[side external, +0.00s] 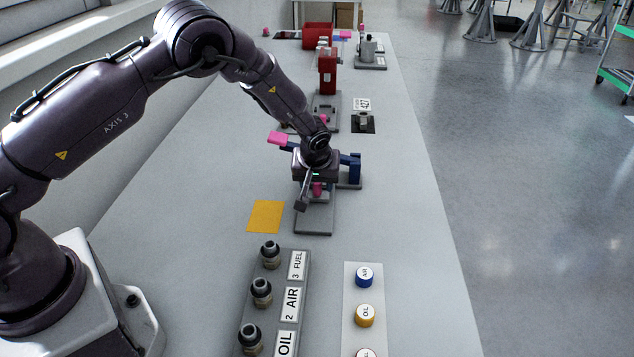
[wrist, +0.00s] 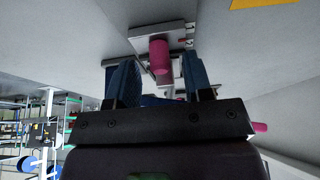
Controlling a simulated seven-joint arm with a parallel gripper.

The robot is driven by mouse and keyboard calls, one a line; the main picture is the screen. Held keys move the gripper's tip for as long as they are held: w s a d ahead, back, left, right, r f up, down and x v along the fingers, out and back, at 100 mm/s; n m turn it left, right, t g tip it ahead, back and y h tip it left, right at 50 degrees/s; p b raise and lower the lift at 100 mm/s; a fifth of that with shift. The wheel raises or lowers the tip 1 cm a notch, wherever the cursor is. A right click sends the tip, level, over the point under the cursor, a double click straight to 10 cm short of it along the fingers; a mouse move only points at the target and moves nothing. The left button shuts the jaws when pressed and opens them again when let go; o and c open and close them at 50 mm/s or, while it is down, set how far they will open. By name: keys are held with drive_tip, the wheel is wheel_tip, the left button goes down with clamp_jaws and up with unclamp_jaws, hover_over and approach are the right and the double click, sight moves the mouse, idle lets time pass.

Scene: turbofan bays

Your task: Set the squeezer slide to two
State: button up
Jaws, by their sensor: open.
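The squeezer stands on the bench beneath my gripper, with a grey base plate (side external: 314,222), a dark blue body (side external: 351,168) and a pink-ended handle (side external: 279,138). A pink slide knob (side external: 317,188) shows just below my gripper (side external: 311,190). In the wrist view the pink knob (wrist: 159,58) lies in line with the gap between the two fingers of my gripper (wrist: 160,66), with visible space on both sides. A pale strip with small dark marks (wrist: 189,41) lies beside the knob; its numbers are not readable. My gripper is open and empty.
A yellow square (side external: 265,217) lies left of the base plate. Nearer the camera are a labelled fitting block (side external: 298,264) and a panel of coloured caps (side external: 363,290). Behind stand a red device (side external: 327,70) and a small dark plate (side external: 363,124).

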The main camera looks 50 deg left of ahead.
drive_tip(key=shift+w+a+f, duration=0.1)
drive_tip(key=shift+f, duration=0.25)
clamp_jaws()
drive_tip(key=shift+w+a, duration=1.15)
drive_tip(key=shift+w, duration=0.05)
drive_tip(key=shift+r, duration=0.1)
unclamp_jaws()
drive_tip(key=v, duration=1.3)
